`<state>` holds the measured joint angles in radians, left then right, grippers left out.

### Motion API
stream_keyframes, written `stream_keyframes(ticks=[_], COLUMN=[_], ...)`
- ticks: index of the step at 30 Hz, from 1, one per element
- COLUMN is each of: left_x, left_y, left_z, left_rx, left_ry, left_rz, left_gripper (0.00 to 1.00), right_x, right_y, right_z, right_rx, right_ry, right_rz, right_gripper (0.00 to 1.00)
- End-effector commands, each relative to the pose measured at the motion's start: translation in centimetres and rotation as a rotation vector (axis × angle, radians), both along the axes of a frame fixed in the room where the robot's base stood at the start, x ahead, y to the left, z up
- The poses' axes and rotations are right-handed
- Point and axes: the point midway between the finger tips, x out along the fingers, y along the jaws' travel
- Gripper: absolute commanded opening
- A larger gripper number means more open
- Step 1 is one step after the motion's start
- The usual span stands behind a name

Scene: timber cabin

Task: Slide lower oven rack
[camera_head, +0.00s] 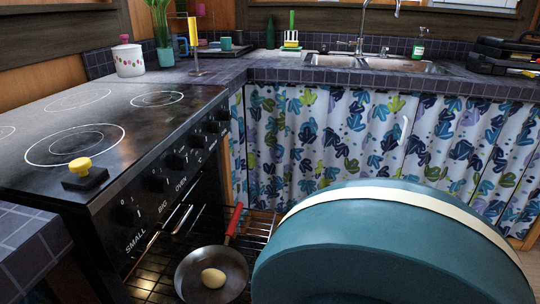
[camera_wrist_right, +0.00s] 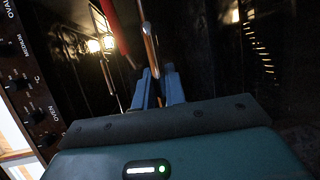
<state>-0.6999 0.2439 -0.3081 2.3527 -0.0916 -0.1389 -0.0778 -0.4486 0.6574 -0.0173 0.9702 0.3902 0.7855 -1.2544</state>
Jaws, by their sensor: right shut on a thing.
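In the head view, a dark wire oven rack (camera_head: 152,279) sticks out from the open front of the black oven (camera_head: 160,190). A dark frying pan (camera_head: 190,284) with a red handle (camera_head: 234,221) rests on it and holds a pale egg-like thing (camera_head: 213,278). I cannot tell from the head view whether this rack is the lower one. In the right wrist view, my right gripper (camera_wrist_right: 158,70) is shut on a thin metal rack bar (camera_wrist_right: 149,43) in the dark oven area. In the head view my teal arm hides this gripper. My left gripper is not in view.
The stovetop (camera_head: 110,120) has a black block with a yellow knob (camera_head: 80,165) on it. A counter with a sink (camera_head: 375,64) runs along the back above a leaf-patterned curtain (camera_head: 330,135). Oven knobs (camera_wrist_right: 20,80) are close on the left in the wrist view.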

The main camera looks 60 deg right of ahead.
Motion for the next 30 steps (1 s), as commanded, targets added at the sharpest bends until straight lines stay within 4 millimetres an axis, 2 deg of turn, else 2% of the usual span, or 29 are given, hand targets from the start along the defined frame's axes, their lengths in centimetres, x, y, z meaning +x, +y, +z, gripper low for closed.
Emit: stream_keyframes(ticks=[8, 9, 17, 25, 30], left_x=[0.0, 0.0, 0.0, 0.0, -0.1], left_y=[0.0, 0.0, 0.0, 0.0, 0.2], left_z=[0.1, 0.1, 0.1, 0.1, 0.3], left_rx=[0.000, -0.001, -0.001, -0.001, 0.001], left_ry=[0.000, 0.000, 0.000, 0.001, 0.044], left_rz=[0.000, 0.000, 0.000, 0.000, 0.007], left_gripper=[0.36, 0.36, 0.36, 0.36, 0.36], right_x=[-0.6, -0.7, -0.5, -0.5, -2.5], right_y=[-0.1, -0.1, -0.1, -0.1, 0.2], right_z=[-0.3, -0.3, -0.2, -0.1, 0.4], right_rx=[-0.001, -0.002, -0.001, -0.002, 0.000], right_ry=[0.010, 0.011, 0.008, 0.006, 0.010], right_rz=[0.000, -0.001, -0.001, -0.001, -0.002], right_gripper=[0.00, 0.13, 0.34, 0.34, 0.34])
